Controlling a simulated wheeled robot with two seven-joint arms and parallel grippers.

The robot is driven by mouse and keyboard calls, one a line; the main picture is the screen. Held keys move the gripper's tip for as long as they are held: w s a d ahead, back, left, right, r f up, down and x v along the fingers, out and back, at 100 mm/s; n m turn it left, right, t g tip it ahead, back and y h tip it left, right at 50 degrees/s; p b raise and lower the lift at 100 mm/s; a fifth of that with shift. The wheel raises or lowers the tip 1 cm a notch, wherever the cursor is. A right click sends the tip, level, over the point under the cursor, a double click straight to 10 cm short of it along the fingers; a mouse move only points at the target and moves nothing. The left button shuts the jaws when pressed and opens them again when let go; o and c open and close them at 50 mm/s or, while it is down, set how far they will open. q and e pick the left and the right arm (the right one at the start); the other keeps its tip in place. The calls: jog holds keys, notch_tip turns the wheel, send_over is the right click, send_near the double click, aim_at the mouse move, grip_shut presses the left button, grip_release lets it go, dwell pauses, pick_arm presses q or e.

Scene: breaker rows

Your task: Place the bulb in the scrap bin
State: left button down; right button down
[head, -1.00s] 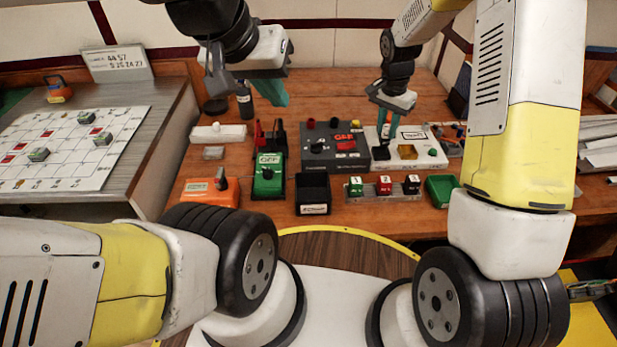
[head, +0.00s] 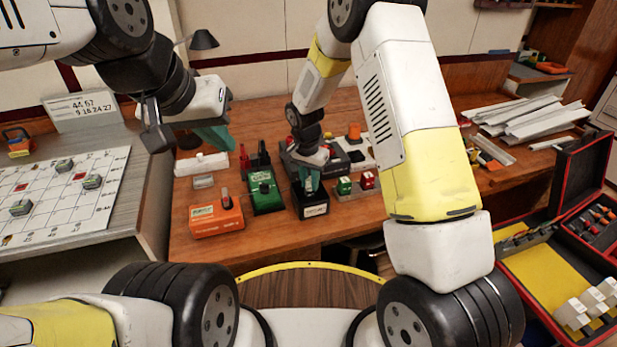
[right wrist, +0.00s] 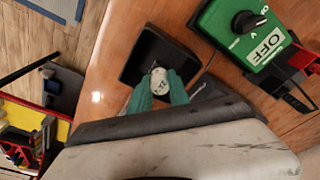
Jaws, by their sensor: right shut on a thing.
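The bulb (right wrist: 158,80), a small whitish round-ended piece with dark spots, shows between the teal fingertips of my right gripper (right wrist: 158,90) in the right wrist view. My right gripper (head: 309,181) is shut on it. The scrap bin, which I take to be the small black open box (head: 313,211) with a white label, is directly below these fingertips. It also shows in the right wrist view (right wrist: 133,62), behind the bulb. I cannot tell how deep the bulb is relative to the rim. My left gripper (head: 215,138) hangs over the back left of the bench; its finger gap is unclear.
Numbered blocks (head: 343,186) are close right. My right arm hides part of the bench. Metal strips (head: 525,115) lie at the far right.

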aim_at(310, 192)
jog(key=shift+f, duration=2.15)
jog(key=shift+f, duration=0.2)
jog(key=c, duration=1.2)
grip_release()
jog(key=shift+c, duration=0.2)
jog(key=shift+r, duration=0.1)
